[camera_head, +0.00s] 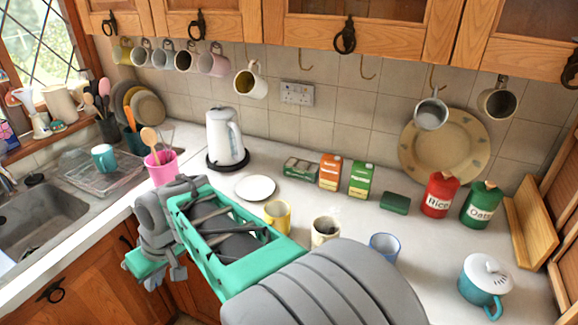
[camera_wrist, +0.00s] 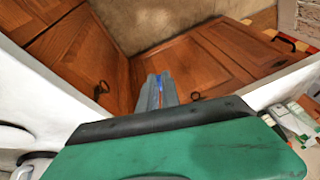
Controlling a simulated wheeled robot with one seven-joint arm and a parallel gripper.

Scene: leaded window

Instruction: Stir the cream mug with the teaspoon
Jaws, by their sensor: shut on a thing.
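The cream mug (camera_head: 325,231) stands upright on the white counter, with dark contents and a wisp above it. It is between a yellow mug (camera_head: 278,216) and a blue-rimmed glass or cup (camera_head: 384,246). My gripper (camera_wrist: 157,88) is shut on a narrow thing, with a blue and orange strip showing between the grey fingers. I cannot make out whether this is the teaspoon, and I see no teaspoon elsewhere. In the head view my gripper is out over the counter's front edge, left of the cream mug and well apart from it.
My arm crosses in front of the mugs. A white plate (camera_head: 255,188), a kettle (camera_head: 226,138) and a pink pot of utensils (camera_head: 161,166) stand left. Boxes and red and green canisters (camera_head: 439,195) line the back. A teal lidded pot (camera_head: 486,283) stands right.

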